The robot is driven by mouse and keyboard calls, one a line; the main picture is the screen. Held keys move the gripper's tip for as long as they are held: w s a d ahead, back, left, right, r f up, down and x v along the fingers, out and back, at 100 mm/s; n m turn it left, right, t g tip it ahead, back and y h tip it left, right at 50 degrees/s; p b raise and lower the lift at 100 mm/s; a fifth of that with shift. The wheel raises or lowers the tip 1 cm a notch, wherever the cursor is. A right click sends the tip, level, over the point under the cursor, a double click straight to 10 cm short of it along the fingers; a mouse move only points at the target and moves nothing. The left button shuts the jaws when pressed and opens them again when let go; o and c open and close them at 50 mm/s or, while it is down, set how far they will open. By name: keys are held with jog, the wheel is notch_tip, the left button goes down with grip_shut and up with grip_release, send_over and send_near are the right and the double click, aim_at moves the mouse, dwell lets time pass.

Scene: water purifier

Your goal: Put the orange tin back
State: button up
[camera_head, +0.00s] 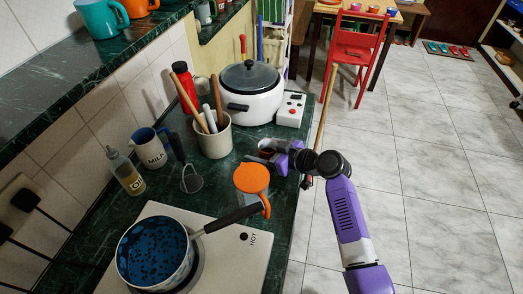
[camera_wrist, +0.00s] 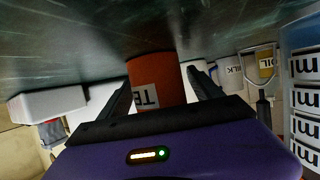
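In the head view my purple gripper (camera_head: 268,152) is low over the right side of the dark green counter. Only a small dark red part of the tin (camera_head: 267,150) shows there; my gripper hides the rest.
A jug with an orange lid (camera_head: 252,180) stands close in front of my gripper. A pan (camera_head: 152,255) on the hob points its handle this way. Behind are a white rice cooker (camera_head: 250,98) and a utensil crock (camera_head: 212,138). The counter's right edge is close.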

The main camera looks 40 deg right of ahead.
jog(key=shift+r, duration=0.15)
jog(key=v, duration=1.2)
jog(key=shift+b, duration=0.4)
